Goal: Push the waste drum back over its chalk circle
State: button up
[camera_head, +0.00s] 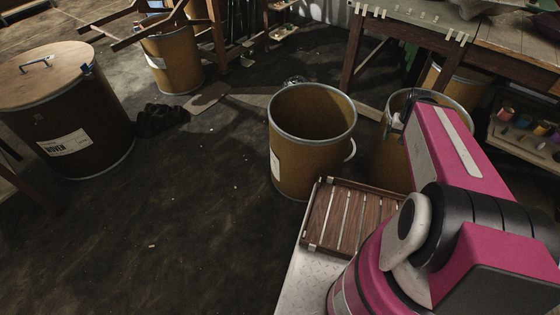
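Several brown fibre drums with metal rims stand on the dark floor, and I cannot tell which is the waste drum. An open, upright drum (300,150) with a white label and a side handle stands in the middle. A second open drum (390,158) stands to its right, partly hidden by my magenta arm. A third drum (172,62) stands at the back left. No chalk circle can be made out on the floor. My arm reaches up from the lower right, and I cannot make out my gripper at its end.
A lidded dark drum (75,125) stands at the left, with a black heap (162,120) beside it. A slatted wooden tray (350,218) lies on the pale plate in front of the middle drum. A workbench (410,30) stands at the back right. The left-centre floor is clear.

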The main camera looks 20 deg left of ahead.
aim_at(308, 145)
jog(key=k+l+u, duration=0.25)
jog(key=k+u, duration=0.25)
jog(key=k+l, duration=0.2)
jog(key=k, duration=0.2)
